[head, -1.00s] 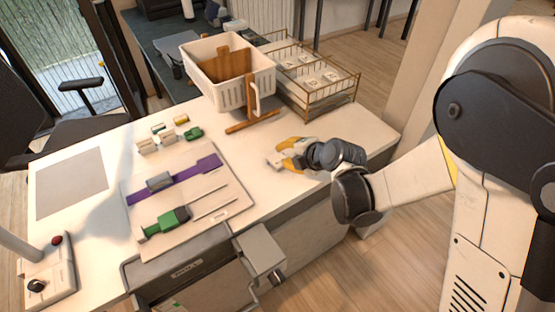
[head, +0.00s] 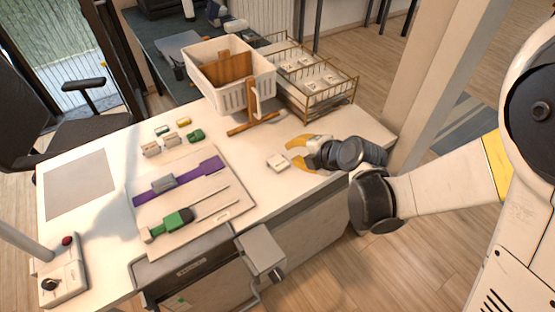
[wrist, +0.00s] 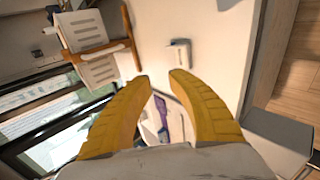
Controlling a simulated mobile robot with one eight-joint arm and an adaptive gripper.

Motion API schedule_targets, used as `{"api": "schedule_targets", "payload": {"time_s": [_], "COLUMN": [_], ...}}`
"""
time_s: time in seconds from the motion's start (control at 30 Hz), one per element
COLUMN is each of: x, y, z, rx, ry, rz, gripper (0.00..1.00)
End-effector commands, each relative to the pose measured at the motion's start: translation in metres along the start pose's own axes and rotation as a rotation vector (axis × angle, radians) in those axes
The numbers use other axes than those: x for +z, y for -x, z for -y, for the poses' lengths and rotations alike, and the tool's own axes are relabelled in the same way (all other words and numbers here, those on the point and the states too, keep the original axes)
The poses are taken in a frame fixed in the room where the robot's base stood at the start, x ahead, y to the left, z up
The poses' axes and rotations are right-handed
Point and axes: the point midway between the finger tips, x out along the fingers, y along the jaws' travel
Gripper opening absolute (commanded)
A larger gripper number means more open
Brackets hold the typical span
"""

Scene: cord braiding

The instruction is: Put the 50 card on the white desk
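A small white card block (head: 278,163) lies on the white desk (head: 335,122), in front of the wire rack. It also shows in the wrist view (wrist: 178,55), just beyond the fingertips, with a dark mark on its side too small to read. My gripper (head: 291,152) is just right of the block. Its yellow fingers stand apart with nothing between them, as the wrist view (wrist: 160,80) also shows. The block appears clear of both fingers.
A wire rack (head: 340,95) with several white cards stands at the back right. A board (head: 205,215) with purple and green pieces lies left. Desk around the block is clear.

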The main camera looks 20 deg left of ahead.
Motion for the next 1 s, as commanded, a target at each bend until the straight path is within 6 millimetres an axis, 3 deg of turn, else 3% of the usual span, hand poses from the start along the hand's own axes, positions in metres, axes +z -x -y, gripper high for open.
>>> {"api": "schedule_targets", "payload": {"time_s": [0.03,0.17,0.5,0.63,0.77,1.0], "x": [0.0,0.0,0.001,0.011,0.031,0.059], "y": [0.016,0.037,0.041,0.061,0.109,0.221], "z": [-0.013,-0.026,-0.026,-0.027,-0.024,0.007], "rx": [0.0,0.0,-0.001,-0.019,-0.048,-0.025], "ry": [0.0,0.001,-0.007,-0.128,-0.426,-1.142], "rz": [0.0,0.0,0.003,0.035,0.118,0.356], "gripper": [0.22,0.22,0.22,0.22,0.22,0.22]}}
